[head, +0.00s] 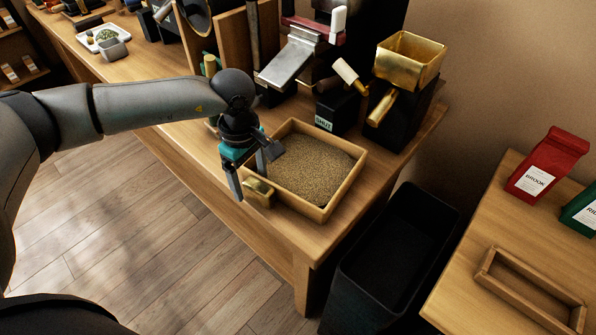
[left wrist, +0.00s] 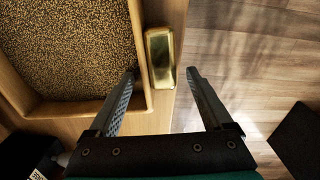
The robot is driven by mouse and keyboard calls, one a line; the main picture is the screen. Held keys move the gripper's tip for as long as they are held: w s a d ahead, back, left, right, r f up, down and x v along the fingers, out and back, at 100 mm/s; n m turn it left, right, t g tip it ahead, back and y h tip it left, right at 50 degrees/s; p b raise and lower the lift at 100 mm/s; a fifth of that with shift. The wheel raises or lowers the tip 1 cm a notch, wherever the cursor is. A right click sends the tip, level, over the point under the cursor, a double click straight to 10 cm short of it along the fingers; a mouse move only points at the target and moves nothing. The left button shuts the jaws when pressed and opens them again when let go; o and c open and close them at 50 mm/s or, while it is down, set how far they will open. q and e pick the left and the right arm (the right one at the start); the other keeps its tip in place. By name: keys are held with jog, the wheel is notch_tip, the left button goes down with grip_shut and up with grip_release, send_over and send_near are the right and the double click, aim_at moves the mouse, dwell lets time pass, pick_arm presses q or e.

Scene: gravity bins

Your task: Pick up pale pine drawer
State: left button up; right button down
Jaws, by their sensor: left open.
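The pale pine drawer (head: 336,208) sits on the wooden table near its front right corner, filled with small brown grains. A brass handle (head: 258,192) is on its front left side. My left gripper (head: 254,172) is open at the handle, one finger on the drawer side and one out in front. In the left wrist view the handle (left wrist: 160,58) lies ahead between the two open fingers (left wrist: 163,88), and the drawer's wall (left wrist: 141,50) runs beside it. I cannot tell whether a finger touches anything. My right gripper is not in view.
A black bin (head: 392,255) stands on the floor right of the table. Machines with a brass hopper (head: 410,60) and a metal chute (head: 287,62) stand behind the drawer. A side table at right holds a red bag (head: 549,165) and an empty wooden tray (head: 530,289).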

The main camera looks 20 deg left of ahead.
pick_arm(q)
jog(key=shift+f, duration=0.3)
jog(key=shift+c, duration=0.4)
grip_shut()
jog(key=shift+r, duration=0.1)
dwell(0.7)
